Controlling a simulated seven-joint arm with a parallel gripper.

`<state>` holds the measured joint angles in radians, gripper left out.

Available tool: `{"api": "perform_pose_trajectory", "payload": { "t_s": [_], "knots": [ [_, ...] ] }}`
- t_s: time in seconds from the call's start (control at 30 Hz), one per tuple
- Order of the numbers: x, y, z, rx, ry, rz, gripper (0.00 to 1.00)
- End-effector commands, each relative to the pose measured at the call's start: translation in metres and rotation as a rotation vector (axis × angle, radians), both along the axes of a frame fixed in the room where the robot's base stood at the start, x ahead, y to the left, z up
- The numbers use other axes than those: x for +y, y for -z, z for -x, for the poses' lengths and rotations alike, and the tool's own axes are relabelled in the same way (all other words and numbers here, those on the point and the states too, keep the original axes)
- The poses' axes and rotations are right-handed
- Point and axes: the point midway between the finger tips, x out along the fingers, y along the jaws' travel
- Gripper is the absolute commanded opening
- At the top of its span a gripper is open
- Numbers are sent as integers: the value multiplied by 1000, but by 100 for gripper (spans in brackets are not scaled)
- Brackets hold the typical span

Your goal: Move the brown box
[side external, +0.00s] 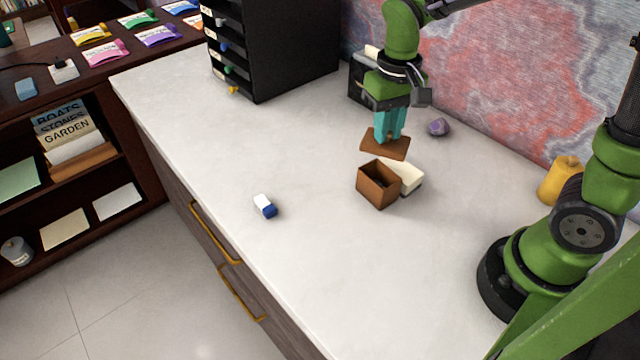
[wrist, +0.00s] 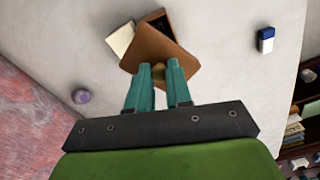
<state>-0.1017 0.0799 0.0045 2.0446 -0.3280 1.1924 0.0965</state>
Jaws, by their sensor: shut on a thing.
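The brown box (side external: 378,188) stands open-topped on the pale desk, and its dark inside shows in the side view. My gripper (side external: 388,134) has teal fingers and is shut on a flat brown lid (side external: 384,146). The lid is apart from the box and appears raised, tilted slightly, behind it in the side view. In the wrist view the lid (wrist: 160,46) sits at the fingertips (wrist: 159,66), with a small brass-coloured knob between them. There the lid hides most of the box (wrist: 154,17).
A cream block or dish (side external: 408,177) stands right beside the box. A purple stone (side external: 438,127) lies near the wall, a blue-and-white eraser (side external: 265,206) towards the front edge. A black shelf unit (side external: 275,45) stands at the back, a yellow object (side external: 560,182) at right. The desk's left middle is clear.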

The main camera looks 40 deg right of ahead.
Motion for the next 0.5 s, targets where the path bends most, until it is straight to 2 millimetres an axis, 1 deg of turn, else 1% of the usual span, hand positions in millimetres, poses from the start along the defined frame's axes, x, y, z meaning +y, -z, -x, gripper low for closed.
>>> {"api": "perform_pose_trajectory", "payload": {
  "t_s": [0.03,0.1,0.27,0.37,0.5],
  "knots": [
    [0,6,0,4,15,1,0],
    [0,11,0,3,31,1,0],
    [0,17,-1,2,35,0,0],
    [0,24,-1,4,36,0,0],
    [0,38,0,4,34,1,0]
  ]
}}
